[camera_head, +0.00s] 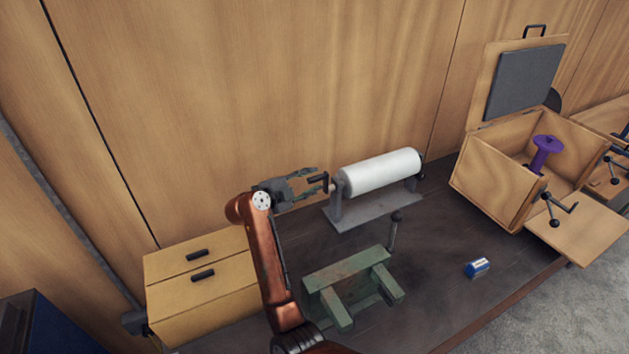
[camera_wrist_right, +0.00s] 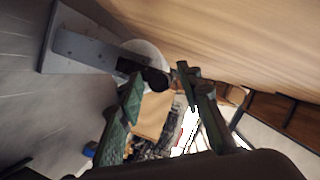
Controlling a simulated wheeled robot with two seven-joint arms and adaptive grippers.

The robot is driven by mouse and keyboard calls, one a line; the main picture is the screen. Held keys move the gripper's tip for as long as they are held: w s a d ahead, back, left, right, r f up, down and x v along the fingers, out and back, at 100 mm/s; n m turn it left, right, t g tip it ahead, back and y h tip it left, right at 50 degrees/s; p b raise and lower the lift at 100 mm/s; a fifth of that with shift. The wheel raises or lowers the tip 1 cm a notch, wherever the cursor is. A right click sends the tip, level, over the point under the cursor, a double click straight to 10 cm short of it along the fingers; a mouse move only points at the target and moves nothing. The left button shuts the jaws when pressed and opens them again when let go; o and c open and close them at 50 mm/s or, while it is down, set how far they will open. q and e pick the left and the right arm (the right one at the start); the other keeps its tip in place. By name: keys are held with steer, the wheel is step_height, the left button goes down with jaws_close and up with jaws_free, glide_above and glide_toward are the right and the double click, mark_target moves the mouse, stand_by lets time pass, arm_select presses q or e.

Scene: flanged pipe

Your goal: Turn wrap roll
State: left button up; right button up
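The white wrap roll (camera_head: 380,172) lies level in a grey stand (camera_head: 372,207) against the wooden wall. A dark crank grip (camera_head: 318,179) shows at its left end. My right gripper (camera_head: 314,180) reaches in from the left at this crank end, its fingers pointing toward the roll. In the right wrist view the green fingers (camera_wrist_right: 160,86) are spread apart, and the dark crank grip (camera_wrist_right: 146,76) shows near their tips. I see no finger closed on it; contact cannot be told. The roll (camera_wrist_right: 150,52) is mostly hidden behind the stand and crank there. My left gripper is not in view.
A green vise-like fixture (camera_head: 350,280) with an upright lever stands in front of the stand. A small blue-and-white block (camera_head: 477,267) lies to the right. An open wooden box (camera_head: 490,185) with a purple spool stands at right, yellow drawers (camera_head: 200,285) at left.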

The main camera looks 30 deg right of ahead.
steer(key=shift+x, duration=0.8)
steer(key=shift+c, duration=0.5)
jaws_close()
